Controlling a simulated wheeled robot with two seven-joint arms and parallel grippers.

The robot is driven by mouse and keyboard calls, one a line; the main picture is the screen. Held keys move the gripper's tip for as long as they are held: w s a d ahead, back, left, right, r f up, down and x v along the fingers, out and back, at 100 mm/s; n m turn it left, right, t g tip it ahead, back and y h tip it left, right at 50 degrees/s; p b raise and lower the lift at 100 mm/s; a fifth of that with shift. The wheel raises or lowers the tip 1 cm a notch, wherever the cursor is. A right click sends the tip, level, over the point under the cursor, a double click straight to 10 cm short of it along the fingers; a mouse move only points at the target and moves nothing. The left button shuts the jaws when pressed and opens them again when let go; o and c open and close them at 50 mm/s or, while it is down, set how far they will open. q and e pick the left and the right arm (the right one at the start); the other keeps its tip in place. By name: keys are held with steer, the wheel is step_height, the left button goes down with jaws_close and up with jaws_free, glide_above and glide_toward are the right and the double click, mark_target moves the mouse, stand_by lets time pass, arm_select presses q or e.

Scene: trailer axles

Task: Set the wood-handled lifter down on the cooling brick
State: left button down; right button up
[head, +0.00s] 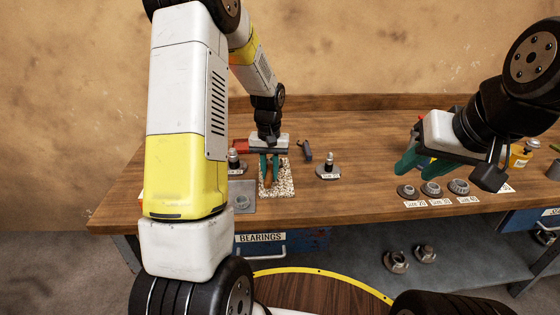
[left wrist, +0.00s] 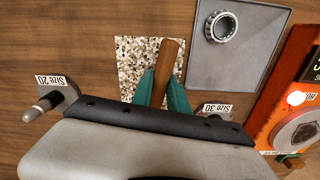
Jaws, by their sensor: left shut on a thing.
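The cooling brick (head: 287,187) is a speckled pale slab on the bench; it also shows in the left wrist view (left wrist: 128,62). My left gripper (head: 269,180) points down over it, its teal fingers (left wrist: 163,90) shut on the wood-handled lifter (left wrist: 171,58). The lifter's brown handle shows between the fingers, over the brick's right part in the left wrist view. Its other end is hidden by the gripper. I cannot tell whether the lifter touches the brick. My right gripper (head: 416,165) hangs over the bench at the right; its finger gap is unclear.
A grey plate (head: 242,203) with a bearing ring (left wrist: 222,26) lies beside the brick. Sized posts (head: 328,168) stand on both sides. An orange-red device (left wrist: 300,95) is near. Several bearings (head: 431,189) sit at the right. The bench middle behind is mostly clear.

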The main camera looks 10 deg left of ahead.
arm_select(q)
steer(key=shift+f, duration=0.25)
steer(key=c, duration=1.2)
jaws_free()
